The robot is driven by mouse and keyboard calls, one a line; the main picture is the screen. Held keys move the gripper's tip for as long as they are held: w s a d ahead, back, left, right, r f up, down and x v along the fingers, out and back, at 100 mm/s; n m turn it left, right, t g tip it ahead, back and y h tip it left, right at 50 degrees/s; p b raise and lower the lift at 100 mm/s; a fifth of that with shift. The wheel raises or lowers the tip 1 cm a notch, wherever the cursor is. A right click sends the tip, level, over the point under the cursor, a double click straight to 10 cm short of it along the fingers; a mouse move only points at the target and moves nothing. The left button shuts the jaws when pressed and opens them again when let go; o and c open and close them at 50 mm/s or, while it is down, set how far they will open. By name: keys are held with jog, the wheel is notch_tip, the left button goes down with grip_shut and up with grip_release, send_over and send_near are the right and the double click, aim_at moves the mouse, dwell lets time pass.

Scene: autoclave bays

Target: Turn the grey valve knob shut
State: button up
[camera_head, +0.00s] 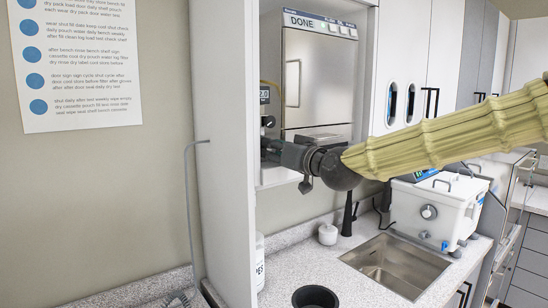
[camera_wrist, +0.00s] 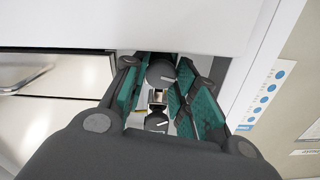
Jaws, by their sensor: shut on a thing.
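A round dark grey knob (camera_wrist: 160,72) with a pale pointer mark sits between my fingertips in the wrist view. I take it for the valve knob; in the head view it is hidden behind my gripper. My gripper (camera_head: 272,150) reaches into the white bay at the autoclave's left side. Its teal-padded fingers (camera_wrist: 160,78) are closed on the knob from both sides. A second dark knob (camera_wrist: 157,122) with a pale pointer shows beyond the palm, outside the fingertips. It also shows just above my gripper in the head view (camera_head: 268,121).
The steel autoclave (camera_head: 318,80) reads DONE. A small display (camera_head: 264,97) sits above the knobs. A tall white side panel (camera_head: 224,180) stands close left of my gripper. Below are a sink (camera_head: 397,268), a white bath unit (camera_head: 433,207) and a black round bowl (camera_head: 315,297).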

jog(key=shift+m+b, duration=0.45)
jog(key=shift+m, duration=0.55)
jog(key=o, duration=1)
jog(key=shift+d, duration=0.1)
jog(key=v, duration=1.2)
jog(key=shift+f, duration=0.1)
